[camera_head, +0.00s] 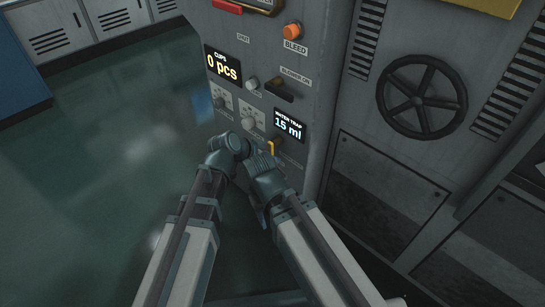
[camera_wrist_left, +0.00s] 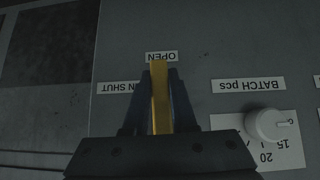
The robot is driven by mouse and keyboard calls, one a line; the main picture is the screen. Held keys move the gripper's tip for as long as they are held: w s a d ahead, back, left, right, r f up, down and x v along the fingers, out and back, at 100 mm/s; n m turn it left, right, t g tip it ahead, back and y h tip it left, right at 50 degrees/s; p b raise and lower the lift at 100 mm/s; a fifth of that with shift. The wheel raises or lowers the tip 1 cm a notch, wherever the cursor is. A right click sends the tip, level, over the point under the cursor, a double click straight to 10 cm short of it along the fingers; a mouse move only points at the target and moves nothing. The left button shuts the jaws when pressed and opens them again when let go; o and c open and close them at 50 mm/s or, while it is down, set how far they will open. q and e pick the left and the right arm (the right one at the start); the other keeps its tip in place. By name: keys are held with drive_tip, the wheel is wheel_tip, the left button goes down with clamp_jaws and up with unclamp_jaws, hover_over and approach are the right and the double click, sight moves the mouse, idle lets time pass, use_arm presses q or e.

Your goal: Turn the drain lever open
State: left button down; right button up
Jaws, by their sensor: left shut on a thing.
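The yellow drain lever (camera_head: 271,147) is on the front of the grey machine panel, just below the water trap display (camera_head: 288,126). My left gripper (camera_head: 271,154) is at the lever. In the left wrist view, which is upside down, its two dark fingers (camera_wrist_left: 158,78) are shut on the lever (camera_wrist_left: 160,100), one on each side. The lever's end points at the OPEN label (camera_wrist_left: 162,57). A label ending in SHUT (camera_wrist_left: 118,87) is off to one side, partly hidden by a finger. My right gripper cannot be made out.
A white BATCH pcs knob (camera_wrist_left: 271,125) is close beside my left gripper. Above are a black blower handle (camera_head: 279,91) and an orange bleed knob (camera_head: 292,31). A black handwheel (camera_head: 422,97) is at the right. The floor at the left is clear.

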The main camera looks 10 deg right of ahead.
idle(0.7)
use_arm(q)
drive_tip(key=c, duration=0.7)
unclamp_jaws()
drive_tip(key=shift+w, duration=0.1)
drive_tip(key=p+v, duration=0.3)
drive_tip(key=v, duration=0.1)
drive_tip(key=p+v, duration=0.3)
drive_tip(key=v, duration=0.2)
drive_tip(key=p+v, duration=0.4)
drive_tip(key=v, duration=0.1)
drive_tip(key=shift+s+d+f, duration=0.1)
drive_tip(key=shift+s, duration=0.15)
